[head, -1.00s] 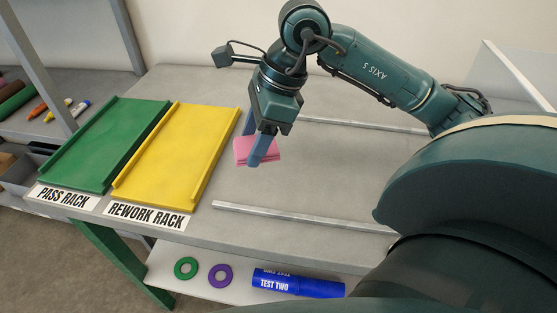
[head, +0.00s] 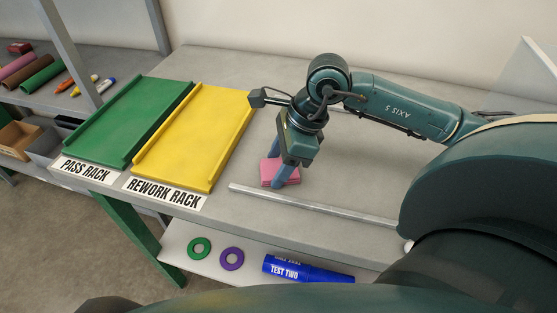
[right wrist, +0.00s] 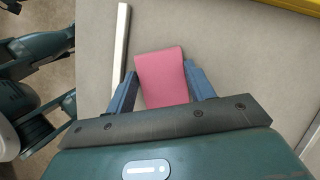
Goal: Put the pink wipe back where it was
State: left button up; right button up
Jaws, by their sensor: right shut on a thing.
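The pink wipe (head: 281,170) is a folded, flat pad over the grey tabletop, to the right of the yellow rework rack and just behind the front metal rail. My right gripper (head: 277,173) points down with its blue fingers on either side of the wipe, shut on it. In the right wrist view the wipe (right wrist: 162,80) sits between the two fingertips (right wrist: 161,70). The wipe is very low, at or just above the tabletop; I cannot tell if it touches. My left gripper is not in view.
The yellow rework rack (head: 195,140) and green pass rack (head: 128,122) lie to the left. The front metal rail (head: 310,205) runs close to the wipe; it also shows in the right wrist view (right wrist: 120,50). A lower shelf holds two rings and a blue cylinder (head: 305,270).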

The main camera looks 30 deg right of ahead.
jog(key=shift+f, duration=0.1)
jog(key=o, duration=0.6)
jog(key=shift+r, duration=0.3)
jog(key=v, duration=0.7)
jog(key=shift+s+d+r, duration=0.1)
